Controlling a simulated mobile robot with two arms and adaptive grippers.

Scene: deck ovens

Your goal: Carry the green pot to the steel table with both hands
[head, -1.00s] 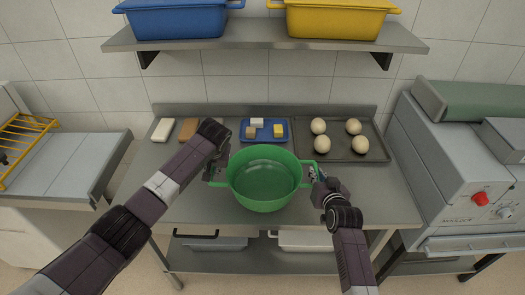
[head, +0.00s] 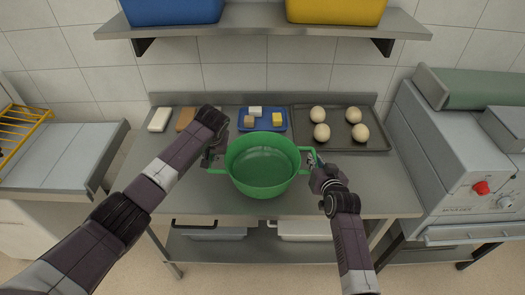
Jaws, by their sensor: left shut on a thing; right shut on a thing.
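The green pot (head: 260,180) is upright and looks empty, with a handle on each side. It is at the front middle of the steel table (head: 180,195); I cannot tell whether its base touches the top. My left gripper (head: 212,160) is shut on the pot's left handle, its fingers partly hidden behind my wrist. My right gripper (head: 314,163) is shut on the right handle.
Behind the pot lie a blue tray (head: 243,126) with small blocks and a dark baking tray (head: 372,146) with several round dough balls. A wall shelf (head: 262,31) hangs above. The oven machine (head: 450,165) stands at right.

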